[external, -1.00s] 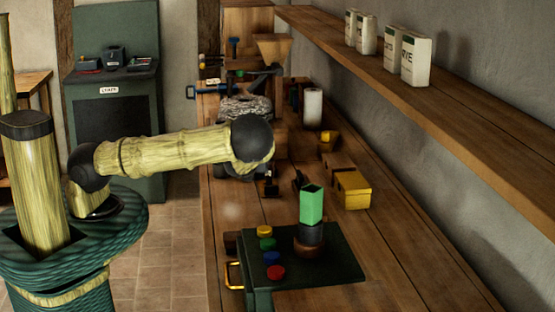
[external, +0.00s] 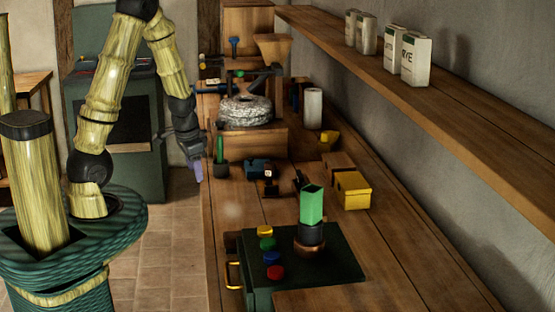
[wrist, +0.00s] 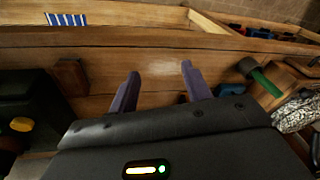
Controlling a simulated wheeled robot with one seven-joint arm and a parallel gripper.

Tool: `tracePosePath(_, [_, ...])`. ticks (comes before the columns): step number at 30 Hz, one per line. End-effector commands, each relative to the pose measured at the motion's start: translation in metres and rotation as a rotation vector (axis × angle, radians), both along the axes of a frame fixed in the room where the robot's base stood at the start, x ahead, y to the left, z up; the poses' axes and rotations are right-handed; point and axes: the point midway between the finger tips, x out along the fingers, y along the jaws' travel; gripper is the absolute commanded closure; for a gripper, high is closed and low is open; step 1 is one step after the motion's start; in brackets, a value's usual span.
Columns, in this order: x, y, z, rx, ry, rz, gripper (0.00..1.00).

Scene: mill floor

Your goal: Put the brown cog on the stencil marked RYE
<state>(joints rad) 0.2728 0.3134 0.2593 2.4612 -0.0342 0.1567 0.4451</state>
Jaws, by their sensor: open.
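My gripper (external: 197,172) hangs above the left edge of the bench, fingers pointing down. In the wrist view its two purple fingers (wrist: 160,88) are apart with nothing held between them. I cannot make out a brown cog for certain in either view. A small brown block (wrist: 70,76) sits on the wood left of the fingers, beside the dark cabinet; it looks blocky, without visible teeth. I see no stencil reading RYE. The word RYE shows on a white bag (external: 415,62) on the wall shelf. A pale smudge (external: 232,211) marks the bench top.
A green cabinet top (external: 335,262) carries several coloured knobs and a green block on a dark round base. A millstone (external: 246,110), a green-handled tool (external: 220,150), a yellow box (external: 352,190) and a white roll (external: 313,108) stand on the bench. The bench's left strip is mostly clear.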

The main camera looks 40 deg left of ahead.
Motion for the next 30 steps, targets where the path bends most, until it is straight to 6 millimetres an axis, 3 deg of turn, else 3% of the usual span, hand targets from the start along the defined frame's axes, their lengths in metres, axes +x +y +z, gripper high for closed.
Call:
tracePosePath(3, [-0.022,0.000,0.030,-0.086,-0.015,0.171,0.52])
tracePosePath(9, [-0.053,0.001,0.061,-0.156,-0.024,0.382,0.52])
tracePosePath(30, [-0.060,0.001,0.065,-0.165,-0.023,0.429,0.52])
